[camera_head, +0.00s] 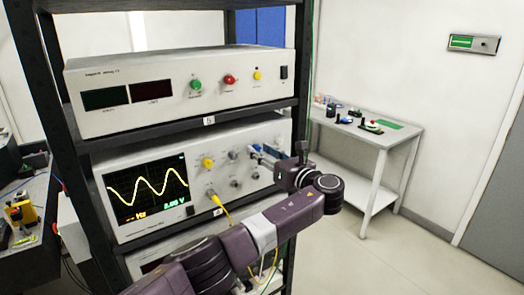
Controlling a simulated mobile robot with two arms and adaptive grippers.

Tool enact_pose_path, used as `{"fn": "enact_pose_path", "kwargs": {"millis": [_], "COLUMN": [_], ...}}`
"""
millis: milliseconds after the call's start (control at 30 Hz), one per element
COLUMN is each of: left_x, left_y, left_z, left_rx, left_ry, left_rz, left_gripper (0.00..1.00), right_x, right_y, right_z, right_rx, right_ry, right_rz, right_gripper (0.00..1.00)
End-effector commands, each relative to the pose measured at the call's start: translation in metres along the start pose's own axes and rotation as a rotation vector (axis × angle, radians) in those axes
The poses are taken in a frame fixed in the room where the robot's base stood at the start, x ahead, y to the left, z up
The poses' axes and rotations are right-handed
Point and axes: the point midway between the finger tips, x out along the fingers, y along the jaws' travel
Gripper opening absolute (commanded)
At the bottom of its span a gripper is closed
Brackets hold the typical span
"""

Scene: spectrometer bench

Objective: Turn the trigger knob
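The oscilloscope (200,220) sits on the middle shelf of the rack, with a yellow wave on its lit screen (146,191). Its panel has a yellow knob (208,162) and several grey knobs, such as an upper one (233,155) and a lower one (236,183). The labels are too small to read, so I cannot tell which is the trigger knob. My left gripper (262,154) is at the panel's upper right, its fingers pointing left at the panel. Whether they touch a knob, and how far apart they are, is unclear. My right gripper is out of view.
A power supply (175,85) with coloured buttons stands on the shelf above. A yellow cable (226,212) hangs from the oscilloscope's panel behind my arm. Black rack posts flank the devices. A white side table (385,138) with small items stands at the back right; the floor before it is clear.

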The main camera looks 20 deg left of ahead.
Motion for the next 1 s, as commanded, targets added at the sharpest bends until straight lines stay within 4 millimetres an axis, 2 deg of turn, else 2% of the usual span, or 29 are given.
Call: {"fn": "enact_pose_path", "kwargs": {"millis": [100, 400, 733, 1000], "left_x": [0.0, 0.0, 0.0, -0.001], "left_y": [0.0, 0.0, 0.0, -0.001], "left_z": [0.0, 0.0, -0.002, -0.004], "left_rx": [0.0, 0.0, -0.029, -0.178], "left_ry": [0.0, 0.0, 0.001, 0.001], "left_rz": [0.0, 0.0, 0.0, -0.001], "left_gripper": [0.31, 0.0, 0.0, 0.0], "right_x": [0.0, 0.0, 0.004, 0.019], "right_y": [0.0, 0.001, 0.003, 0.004], "right_z": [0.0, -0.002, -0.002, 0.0], "right_rx": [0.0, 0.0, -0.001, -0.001], "right_ry": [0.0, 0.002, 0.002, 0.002], "right_rz": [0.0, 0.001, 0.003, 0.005], "right_gripper": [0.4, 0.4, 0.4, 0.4]}}
